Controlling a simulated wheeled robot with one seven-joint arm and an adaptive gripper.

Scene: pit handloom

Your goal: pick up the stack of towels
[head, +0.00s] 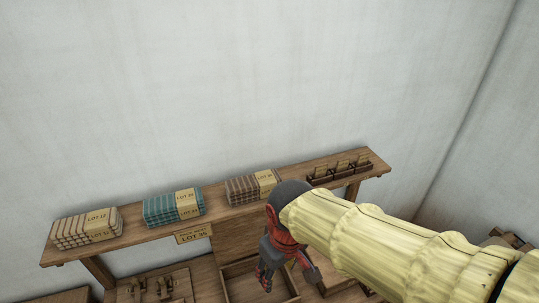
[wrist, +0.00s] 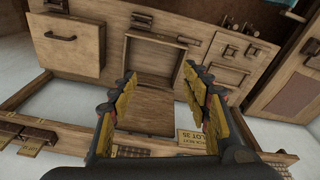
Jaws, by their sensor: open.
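Three towel stacks sit in a row on a wooden wall shelf in the head view. A cream striped stack (head: 84,228) marked LOT 12 is at the left, a teal checked stack (head: 165,210) is in the middle, and a brown striped stack (head: 246,188) is right of it. My gripper (head: 290,268) is open and empty, in front of and below the shelf, nearest the brown stack but apart from it. In the wrist view my gripper (wrist: 160,82) has its yellow-padded fingers spread, with nothing between them.
The shelf (head: 130,239) bears a LOT 35 tag (head: 193,234) on its front edge. Small card trays (head: 340,168) stand at its right end. Below is an open empty drawer or tray (wrist: 146,104), beside wooden cabinets with handles (wrist: 68,45).

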